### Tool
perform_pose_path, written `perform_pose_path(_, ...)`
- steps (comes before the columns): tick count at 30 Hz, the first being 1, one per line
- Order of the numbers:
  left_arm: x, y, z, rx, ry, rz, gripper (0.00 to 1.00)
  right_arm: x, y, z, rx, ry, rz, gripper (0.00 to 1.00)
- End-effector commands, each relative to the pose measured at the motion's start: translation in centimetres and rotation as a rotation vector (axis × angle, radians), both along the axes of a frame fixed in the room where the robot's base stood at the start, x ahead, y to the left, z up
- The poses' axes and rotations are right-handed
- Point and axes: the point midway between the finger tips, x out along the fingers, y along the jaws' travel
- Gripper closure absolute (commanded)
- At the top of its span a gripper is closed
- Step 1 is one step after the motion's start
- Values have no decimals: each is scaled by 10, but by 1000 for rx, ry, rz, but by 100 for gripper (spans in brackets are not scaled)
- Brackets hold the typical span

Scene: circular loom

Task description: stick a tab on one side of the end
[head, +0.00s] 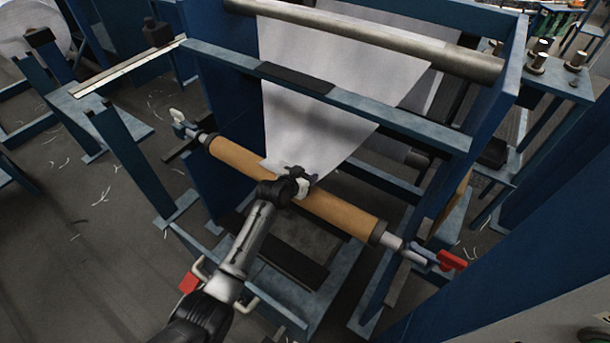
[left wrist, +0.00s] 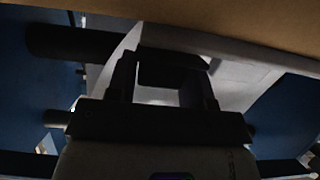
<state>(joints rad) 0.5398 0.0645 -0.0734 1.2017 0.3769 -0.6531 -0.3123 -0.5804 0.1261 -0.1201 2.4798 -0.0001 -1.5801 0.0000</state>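The end of the white fabric sheet (head: 315,110) hangs down to the brown cardboard core (head: 345,213), which lies crosswise on its shaft. My left gripper (head: 300,182) is at the core's middle, over the fabric's lower edge. A small white patch shows by its fingers; I cannot tell whether it is a tab or fabric. In the left wrist view the two fingers (left wrist: 166,85) stand apart, with a dark block between them that I cannot identify as held or behind. The fabric (left wrist: 235,75) and core (left wrist: 240,18) show beyond. My right gripper is not in view.
A blue crossbar (head: 330,97) and a steel roller (head: 370,38) span the frame above the core. Blue side plates (head: 490,110) bound the space. A red-handled clamp (head: 450,261) is at the core's right end. Open floor (head: 70,230) lies to the left.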

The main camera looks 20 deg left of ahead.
Motion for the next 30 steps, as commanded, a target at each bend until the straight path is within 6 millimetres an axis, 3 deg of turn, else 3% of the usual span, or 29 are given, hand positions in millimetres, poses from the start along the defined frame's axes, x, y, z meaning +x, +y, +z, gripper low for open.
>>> perform_pose_path(7, 0, 0, 0, 0, 0, 0, 29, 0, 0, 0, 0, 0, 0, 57)
perform_pose_path(17, -4, 1, 3, 0, 0, 0, 29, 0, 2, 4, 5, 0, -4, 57)
perform_pose_path(23, -27, 6, 18, 1, 0, 0, 29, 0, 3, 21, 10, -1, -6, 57)
perform_pose_path(30, -69, 17, 39, 1, 0, 0, 29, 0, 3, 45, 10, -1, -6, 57)
